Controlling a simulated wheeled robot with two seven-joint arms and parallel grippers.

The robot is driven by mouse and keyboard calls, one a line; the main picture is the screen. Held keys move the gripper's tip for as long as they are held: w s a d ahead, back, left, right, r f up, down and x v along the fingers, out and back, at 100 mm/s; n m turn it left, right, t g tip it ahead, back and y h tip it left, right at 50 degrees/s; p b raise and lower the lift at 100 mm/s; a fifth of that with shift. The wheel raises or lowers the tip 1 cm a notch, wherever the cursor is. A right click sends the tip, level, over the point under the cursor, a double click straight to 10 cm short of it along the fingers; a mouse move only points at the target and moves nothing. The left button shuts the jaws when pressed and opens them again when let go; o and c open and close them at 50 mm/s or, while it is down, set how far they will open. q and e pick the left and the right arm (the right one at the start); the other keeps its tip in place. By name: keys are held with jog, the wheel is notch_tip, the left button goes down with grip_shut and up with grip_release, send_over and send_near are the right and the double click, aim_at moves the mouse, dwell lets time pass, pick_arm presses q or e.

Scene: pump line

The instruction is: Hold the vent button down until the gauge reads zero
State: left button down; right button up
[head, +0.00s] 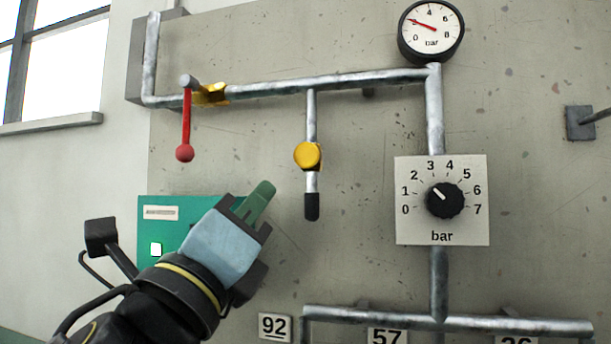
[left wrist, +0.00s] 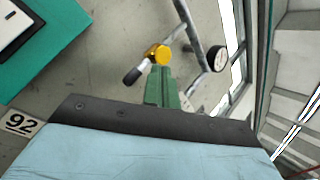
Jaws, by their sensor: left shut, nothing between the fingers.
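The round gauge (head: 431,30) is at the top of the head view, its red needle near 2 bar; it also shows small in the left wrist view (left wrist: 217,58). My left gripper partly covers the box, and I cannot make out a vent button. My left gripper (head: 265,190) is shut and empty, its green fingers pointing up and right, below and left of the yellow fitting (head: 308,156). My right gripper is in neither view.
A red lever (head: 186,125) hangs from the upper pipe (head: 270,88). A black dial (head: 444,201) on a white plate is at the right. A lower pipe (head: 400,317) runs above numbered plates, including 92 (head: 274,327). The wall between yellow fitting and dial is bare.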

aim_at(296, 161)
pick_arm(q)
jog(key=s+d+r+m+h, duration=0.1)
jog(key=s+r+m+h, duration=0.3)
jog(key=s+r+m, duration=0.1)
jog(key=shift+d+m+g, duration=0.15)
jog(key=shift+m+g, duration=0.15)
jog(key=shift+m, duration=0.3)
jog(key=w+d, duration=0.2)
jog(key=w, duration=0.6)
jog(key=shift+w+d, duration=0.25)
jog(key=shift+d, duration=0.1)
jog(key=shift+w, duration=0.1)
dwell(1.3)
jog(key=shift+w+d, duration=0.15)
jog(key=shift+w, duration=0.15)
